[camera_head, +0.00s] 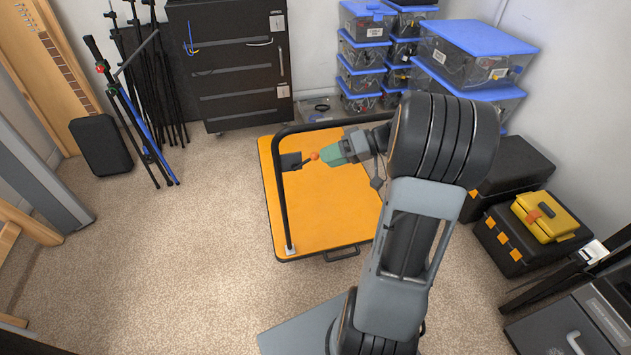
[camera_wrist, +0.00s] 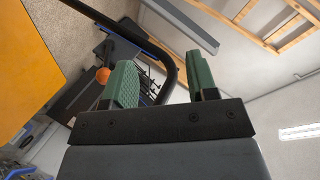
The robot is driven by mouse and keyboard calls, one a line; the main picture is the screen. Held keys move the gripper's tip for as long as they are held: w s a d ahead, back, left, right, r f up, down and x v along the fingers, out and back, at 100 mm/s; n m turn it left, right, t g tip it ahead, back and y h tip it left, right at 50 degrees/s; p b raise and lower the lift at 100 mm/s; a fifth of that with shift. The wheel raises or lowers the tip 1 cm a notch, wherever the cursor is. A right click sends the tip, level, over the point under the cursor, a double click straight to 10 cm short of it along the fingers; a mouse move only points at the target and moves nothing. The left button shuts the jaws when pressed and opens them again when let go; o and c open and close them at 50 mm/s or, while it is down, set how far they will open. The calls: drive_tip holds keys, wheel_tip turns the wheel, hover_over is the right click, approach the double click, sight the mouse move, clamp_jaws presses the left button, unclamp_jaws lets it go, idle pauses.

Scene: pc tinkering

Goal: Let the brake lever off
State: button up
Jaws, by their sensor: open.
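The brake lever (camera_head: 305,159) is a short dark rod with an orange ball knob (camera_head: 314,155). It sticks out from a black box (camera_head: 291,162) on the handle of the orange platform cart (camera_head: 310,225). My gripper (camera_head: 328,154) has green fingers and is right by the knob in the head view; I cannot tell there whether they touch. In the wrist view, my gripper (camera_wrist: 165,72) is open with nothing between its fingers. The orange knob (camera_wrist: 103,75) shows just outside the left finger there.
The cart's black tubular handle (camera_head: 279,195) rises beside the lever and also crosses the wrist view (camera_wrist: 135,35). A black drawer cabinet (camera_head: 235,65) and stacked blue-lidded bins (camera_head: 365,50) stand behind. Black toolboxes (camera_head: 500,240) are at right. Carpet (camera_head: 185,250) is clear at left.

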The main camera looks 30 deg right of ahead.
sight(315, 157)
drive_tip(key=w+d+f+t+y+b, duration=0.1)
drive_tip(key=d+f+t+y+b, duration=0.1)
drive_tip(key=d+f+t+b, duration=0.55)
drive_tip(key=shift+n+g, duration=0.3)
drive_tip(key=shift+g, duration=0.35)
drive_tip(key=x, duration=0.3)
drive_tip(key=w+d+x, duration=0.1)
drive_tip(key=x, duration=0.3)
drive_tip(key=w+x, duration=0.1)
drive_tip(key=x, duration=0.3)
drive_tip(key=shift+w+d+f, duration=0.1)
drive_tip(key=shift+f, duration=0.25)
clamp_jaws()
